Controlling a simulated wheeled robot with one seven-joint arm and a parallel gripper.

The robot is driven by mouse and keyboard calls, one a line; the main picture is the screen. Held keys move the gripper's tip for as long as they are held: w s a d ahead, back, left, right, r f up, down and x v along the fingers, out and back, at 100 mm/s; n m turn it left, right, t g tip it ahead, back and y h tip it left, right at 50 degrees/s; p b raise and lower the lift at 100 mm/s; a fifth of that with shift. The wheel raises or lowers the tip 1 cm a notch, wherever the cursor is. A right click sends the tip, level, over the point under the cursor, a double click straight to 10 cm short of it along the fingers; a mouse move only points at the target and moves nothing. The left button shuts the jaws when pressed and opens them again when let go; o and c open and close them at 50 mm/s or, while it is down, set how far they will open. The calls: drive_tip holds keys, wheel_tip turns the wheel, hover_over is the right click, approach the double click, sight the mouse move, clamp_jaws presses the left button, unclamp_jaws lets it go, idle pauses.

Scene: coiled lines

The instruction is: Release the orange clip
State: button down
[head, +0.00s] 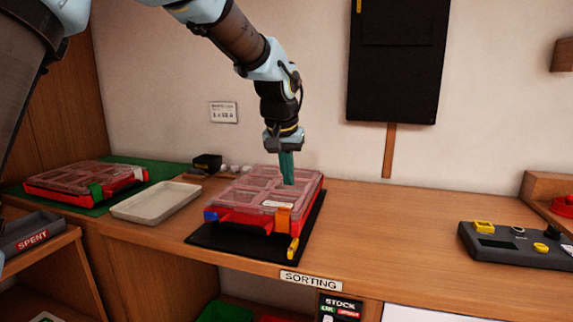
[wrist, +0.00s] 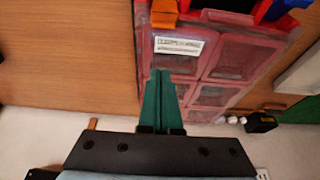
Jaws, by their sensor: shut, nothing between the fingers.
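The orange clip (head: 284,215) sits on the front edge of a red case with a clear, compartmented lid (head: 262,188), toward its right end. In the wrist view the orange clip (wrist: 164,14) shows at the top edge, partly cut off. I cannot tell whether it is fastened. A blue clip (head: 211,215) is at the left end of the same edge. My gripper (head: 287,183) points down over the right part of the lid, behind the orange clip. Its green fingers (wrist: 160,73) are together and empty, apart from the clip. Touching the lid or not is unclear.
The case lies on a black mat (head: 204,238), with a yellow item (head: 293,249) at its front right. A beige tray (head: 156,201) and another red case (head: 84,178) stand left. A grey control box (head: 512,245) stands right. Bench between is clear.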

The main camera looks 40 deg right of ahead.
sight(285, 211)
drive_tip(key=p+x, duration=0.1)
drive_tip(key=x, duration=0.4)
drive_tip(key=shift+s+a+r+p, duration=0.15)
drive_tip(key=shift+s+a, duration=0.2)
drive_tip(key=shift+a, duration=0.25)
drive_tip(key=shift+s+a+r+p, duration=0.15)
drive_tip(key=shift+s+a, duration=0.25)
drive_tip(key=shift+a, duration=0.2)
drive_tip(key=shift+s+a+f, duration=0.25)
drive_tip(key=shift+s+a, duration=0.1)
drive_tip(key=shift+a, duration=0.15)
drive_tip(key=shift+f, duration=0.15)
